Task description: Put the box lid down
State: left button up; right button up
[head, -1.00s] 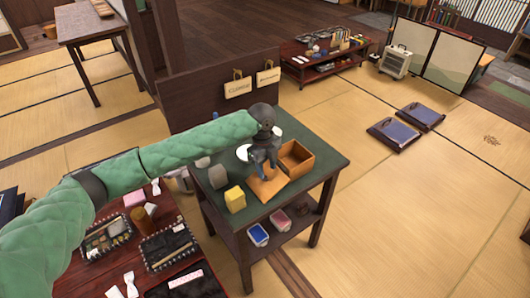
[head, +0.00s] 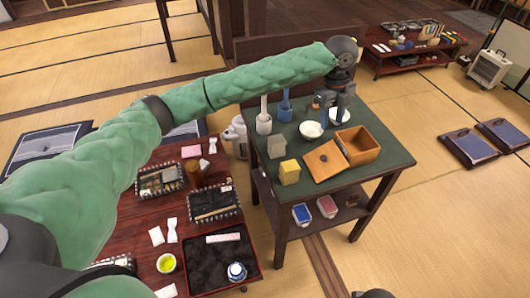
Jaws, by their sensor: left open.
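The wooden box lid (head: 324,164), an orange-brown square with a small dark knob, lies on the green-topped side table. The open, empty wooden box (head: 361,153) stands just right of it. The lid's right edge is close to the box's left side; I cannot tell whether they touch or whether the lid is slightly tilted. My left gripper (head: 333,104) is open and empty, behind and above the lid and box, near the table's back edge. It is apart from the lid and partly hides a white dish (head: 340,116). My right gripper is not in view.
On the side table (head: 385,165) are a yellow block (head: 289,172), a grey block (head: 276,146), a white bowl (head: 311,130) and upright grey and blue items. The front right of its top is clear. A low red table (head: 140,215) with trays stands left.

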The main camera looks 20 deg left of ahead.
pick_arm(q)
jog(key=s+d+f+n+t+h, duration=0.1)
jog(key=s+d+f+n+h, duration=0.1)
jog(key=s+f+n, duration=0.5)
jog(key=s+d+f+n+t+h, duration=0.1)
jog(key=s+d+f+n+h, duration=0.15)
jog(key=s+f, duration=0.9)
jog(key=s+a+f+n+y, duration=0.2)
jog(key=s+a+f+n, duration=0.4)
jog(key=s+a, duration=0.3)
jog(key=s+a+f+n+y, duration=0.2)
jog(key=s+a+f+n, duration=0.4)
jog(key=s, duration=0.8)
jog(key=a+n, duration=0.3)
jog(key=a, duration=0.1)
